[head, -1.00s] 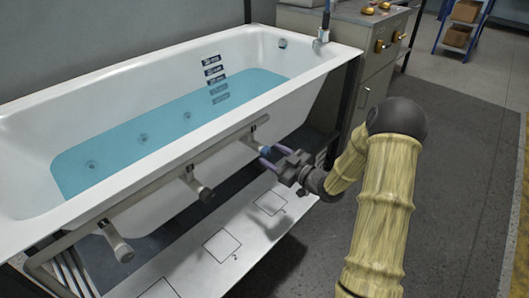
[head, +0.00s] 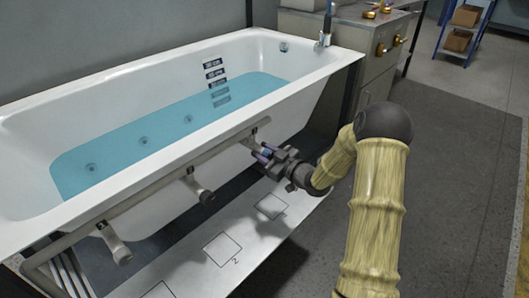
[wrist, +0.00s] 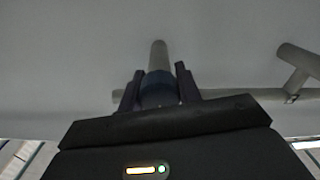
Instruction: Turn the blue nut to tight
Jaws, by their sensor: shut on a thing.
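The blue nut (wrist: 159,84) sits around a grey pipe stub (wrist: 158,55) in the wrist view. The stub belongs to the pipe that runs along the tub's front. My gripper (head: 262,155) is at the right-hand stub, with its two fingers on either side of the nut. In the wrist view my gripper (wrist: 158,88) is shut on the nut, one dark finger at its left and one at its right. In the head view the nut is mostly hidden between the fingers. No mark showing how tight it is can be made out.
The white bathtub (head: 150,95) holds blue water. Two other pipe stubs, one in the middle (head: 200,187) and one at the left (head: 116,243), stick out from the pipe (head: 150,187). A white board (head: 205,262) with marked squares lies below. The floor at right is clear.

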